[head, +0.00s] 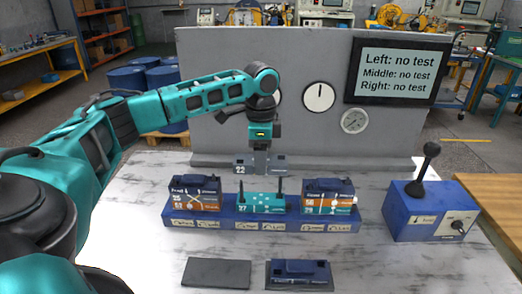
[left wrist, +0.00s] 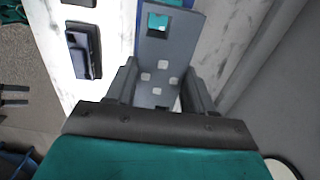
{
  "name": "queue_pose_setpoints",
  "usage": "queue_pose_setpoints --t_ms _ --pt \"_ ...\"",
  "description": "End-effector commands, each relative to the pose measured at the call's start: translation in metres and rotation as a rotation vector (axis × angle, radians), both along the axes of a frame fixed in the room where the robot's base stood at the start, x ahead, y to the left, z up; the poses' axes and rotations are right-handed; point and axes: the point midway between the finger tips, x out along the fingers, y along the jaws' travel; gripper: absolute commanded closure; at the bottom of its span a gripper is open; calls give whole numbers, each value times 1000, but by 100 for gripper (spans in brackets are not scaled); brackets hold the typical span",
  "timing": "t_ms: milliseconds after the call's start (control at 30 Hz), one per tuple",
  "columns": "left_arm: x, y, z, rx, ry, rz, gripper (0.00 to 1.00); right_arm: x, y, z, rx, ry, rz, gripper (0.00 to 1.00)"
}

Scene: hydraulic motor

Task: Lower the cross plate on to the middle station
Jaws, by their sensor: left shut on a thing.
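My left gripper (head: 262,148) is shut on a grey plate marked 22 (head: 258,164), which I take as the cross plate. It hangs above the middle station, apart from it. In the left wrist view the plate (left wrist: 172,48) sits between the fingers (left wrist: 159,72); it has several pale square spots and a square window with teal showing through. The middle station holds a teal block marked 27 (head: 262,203) with two upright dark pins, one at each end, on the long blue base (head: 232,225). My right gripper is not in view.
Stacked blocks stand at the left station (head: 195,193) and right station (head: 328,196). In front lie a bare dark pad (head: 216,274) and a dark blue block (head: 299,272) on another pad. A blue lever box (head: 428,210) stands right. A grey panel with a screen (head: 398,71) rises behind.

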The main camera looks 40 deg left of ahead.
Motion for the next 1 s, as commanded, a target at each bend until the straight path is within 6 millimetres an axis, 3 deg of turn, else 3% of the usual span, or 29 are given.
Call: queue_pose_setpoints --t_ms 1000 --pt "0 0 -69 -1 -1 0 100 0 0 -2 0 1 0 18"
